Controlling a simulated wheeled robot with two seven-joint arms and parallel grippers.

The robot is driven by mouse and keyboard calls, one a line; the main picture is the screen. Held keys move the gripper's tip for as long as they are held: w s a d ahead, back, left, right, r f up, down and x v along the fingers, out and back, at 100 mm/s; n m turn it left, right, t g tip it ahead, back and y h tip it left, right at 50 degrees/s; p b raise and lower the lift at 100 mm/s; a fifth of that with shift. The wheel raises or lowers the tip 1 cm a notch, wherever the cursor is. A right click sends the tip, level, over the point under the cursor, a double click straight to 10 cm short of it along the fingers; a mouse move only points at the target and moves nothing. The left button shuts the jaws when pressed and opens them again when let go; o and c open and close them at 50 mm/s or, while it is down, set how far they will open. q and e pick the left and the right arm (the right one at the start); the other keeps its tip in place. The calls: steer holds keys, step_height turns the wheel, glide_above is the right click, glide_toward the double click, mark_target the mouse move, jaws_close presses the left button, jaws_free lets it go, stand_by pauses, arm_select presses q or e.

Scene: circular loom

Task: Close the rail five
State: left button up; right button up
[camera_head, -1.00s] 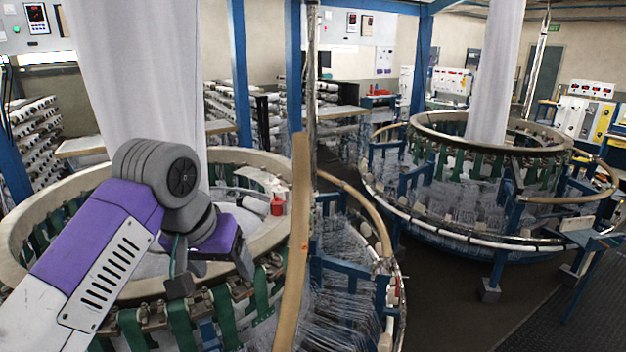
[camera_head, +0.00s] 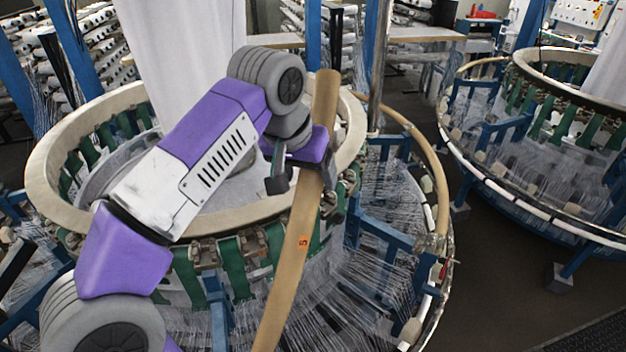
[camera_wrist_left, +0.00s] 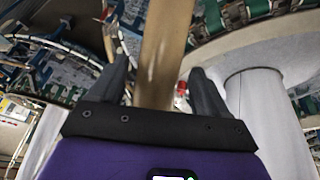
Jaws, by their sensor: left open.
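Rail five is a tan, slightly curved wooden bar (camera_head: 298,256) with an orange label marked 5. In the head view it stands out steeply in front of the near loom's ring (camera_head: 45,180). My left gripper (camera_head: 304,192) is at the rail's upper part, with a dark finger on each side of it. In the left wrist view the rail (camera_wrist_left: 165,40) runs between the two spread fingers of the left gripper (camera_wrist_left: 160,72), with gaps visible on both sides. The gripper is open. My right gripper is not in view.
Another tan curved rail (camera_head: 436,175) lies along the near loom's right side, above blue brackets and white threads. A second loom (camera_head: 540,190) stands at the right. Dark floor (camera_head: 490,290) lies between the looms. A white fabric column rises inside the near ring.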

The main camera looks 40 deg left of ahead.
arm_select(q)
steer(key=shift+x, duration=1.2)
steer(key=shift+w, duration=0.1)
